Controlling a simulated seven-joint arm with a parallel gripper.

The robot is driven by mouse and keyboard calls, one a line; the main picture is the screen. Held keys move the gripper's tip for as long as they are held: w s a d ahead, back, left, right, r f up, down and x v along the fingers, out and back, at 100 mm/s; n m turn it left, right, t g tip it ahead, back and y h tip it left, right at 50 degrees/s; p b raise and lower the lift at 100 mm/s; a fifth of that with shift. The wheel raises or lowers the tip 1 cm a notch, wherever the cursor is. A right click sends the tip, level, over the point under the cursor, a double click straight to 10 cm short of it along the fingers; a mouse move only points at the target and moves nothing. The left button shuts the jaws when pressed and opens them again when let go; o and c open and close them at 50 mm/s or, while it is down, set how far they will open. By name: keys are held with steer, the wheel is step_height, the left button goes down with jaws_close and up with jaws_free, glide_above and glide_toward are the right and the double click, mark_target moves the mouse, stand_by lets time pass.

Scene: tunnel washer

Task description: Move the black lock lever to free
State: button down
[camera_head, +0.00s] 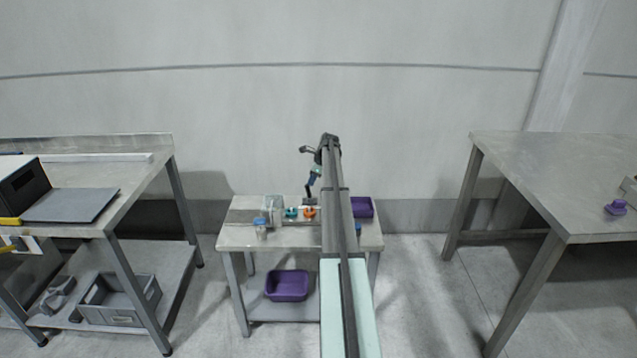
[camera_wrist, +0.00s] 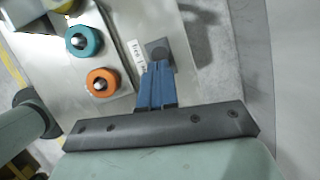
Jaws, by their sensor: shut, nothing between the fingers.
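My gripper (camera_wrist: 156,68) shows two blue fingers pressed together, empty. In the head view my gripper (camera_head: 311,188) points down over the small middle table. Just beyond the fingertips in the wrist view is a dark grey square plate with a darker round part (camera_wrist: 159,53), which may be the lock lever's mount. The fingers partly cover it, and I cannot tell the lever's position or whether they touch. A white label (camera_wrist: 136,55) beside it reads "free", with the rest cut off by the fingers. In the head view my arm and gripper hide much of this spot.
A teal ring (camera_wrist: 83,41) and an orange ring (camera_wrist: 102,84) around metal knobs sit left of the fingers. The small table (camera_head: 240,240) also holds jars (camera_head: 261,227) and a purple bin (camera_head: 362,207). Larger benches stand left (camera_head: 140,190) and right (camera_head: 560,180).

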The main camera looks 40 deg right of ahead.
steer(key=shift+w+a+g+h, duration=0.8)
steer(key=shift+w+a+f, duration=0.15)
steer(key=shift+w+a, duration=0.3)
steer(key=s+v, duration=0.1)
steer(key=v, duration=1.2)
steer(key=shift+d+f, duration=0.15)
steer(key=shift+d, duration=0.2)
steer(key=shift+s, duration=0.1)
